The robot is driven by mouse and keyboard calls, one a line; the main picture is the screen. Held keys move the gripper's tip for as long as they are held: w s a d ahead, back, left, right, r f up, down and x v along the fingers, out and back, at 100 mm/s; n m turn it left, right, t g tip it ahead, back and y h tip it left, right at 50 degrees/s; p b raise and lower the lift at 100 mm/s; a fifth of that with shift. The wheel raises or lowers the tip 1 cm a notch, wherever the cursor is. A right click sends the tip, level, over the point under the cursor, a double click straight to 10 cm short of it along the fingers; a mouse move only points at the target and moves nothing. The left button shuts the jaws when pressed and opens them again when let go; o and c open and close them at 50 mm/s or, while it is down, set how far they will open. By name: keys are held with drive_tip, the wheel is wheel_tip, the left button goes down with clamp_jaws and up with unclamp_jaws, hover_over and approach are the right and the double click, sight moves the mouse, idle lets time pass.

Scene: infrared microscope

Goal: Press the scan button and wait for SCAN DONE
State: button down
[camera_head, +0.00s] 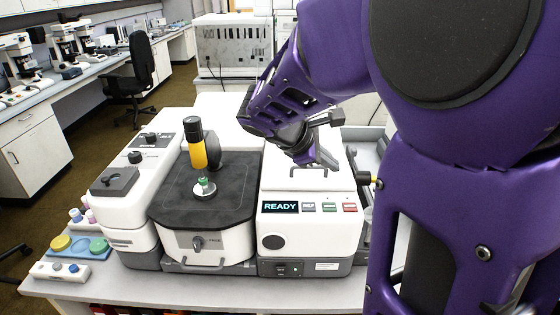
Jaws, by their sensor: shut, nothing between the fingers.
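The infrared microscope is a white instrument with a dark stage (225,215) in its middle. Its display (280,207) on the right front panel reads READY. Right of the display are three buttons: a grey one (308,207) that seems to read REF, a green one (329,207) and a red one (350,208). The labels on the green and red ones are too small to read, so I cannot tell for sure which is the scan button. My gripper (322,166) is shut and empty, above and behind the buttons, apart from them as far as I can see.
A black and yellow objective (197,145) stands above a small green-topped sample holder (204,187) on the stage. A tray with coloured discs (80,246) lies at the left. My purple arm hides much of the right side. The space before the front panel looks clear.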

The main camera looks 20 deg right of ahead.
sight(325, 207)
wheel_tip(325, 207, down, 9)
drive_tip(key=b, duration=0.4)
drive_tip(key=shift+r, duration=0.1)
drive_tip(key=shift+b, duration=0.35)
idle(1.7)
drive_tip(key=shift+f, duration=0.4)
drive_tip(key=shift+f+b, duration=0.4)
drive_tip(key=shift+b, duration=0.2)
drive_tip(key=shift+r, duration=0.15)
idle(0.4)
drive_tip(key=shift+r+p, duration=0.7)
drive_tip(key=shift+r+p, duration=2)
drive_tip(key=shift+r, duration=0.5)
